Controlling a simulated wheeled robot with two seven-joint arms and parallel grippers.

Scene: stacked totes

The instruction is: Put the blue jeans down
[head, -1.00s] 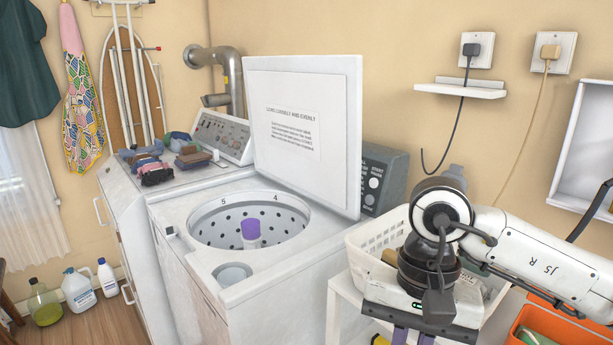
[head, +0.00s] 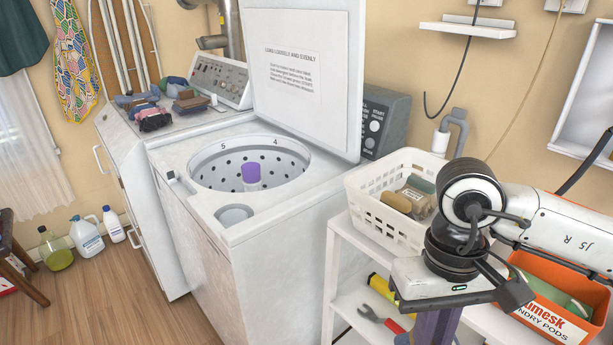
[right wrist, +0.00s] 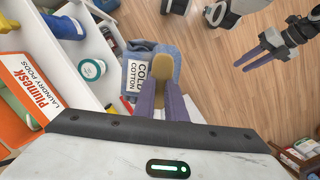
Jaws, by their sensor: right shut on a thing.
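The blue jeans (right wrist: 168,52) show in the right wrist view as a folded blue bundle with a white label reading "COLD COTTON". A tan piece (right wrist: 146,72) lies against the bundle. My right gripper (right wrist: 160,98) is shut on the jeans, its purple fingers partly covering them. In the head view, my right gripper (head: 437,328) points down in front of the white shelf unit, and its fingertips and the jeans are out of frame. My left gripper (right wrist: 246,62) shows at the upper right of the right wrist view, apart from the jeans; its opening is unclear.
An open-lidded washer (head: 262,235) stands left of the shelf unit (head: 338,262). The shelf holds a white basket (head: 368,205), an orange pods box (head: 560,315) and red-handled pliers (head: 380,320). Open wooden floor (head: 105,300) lies at left.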

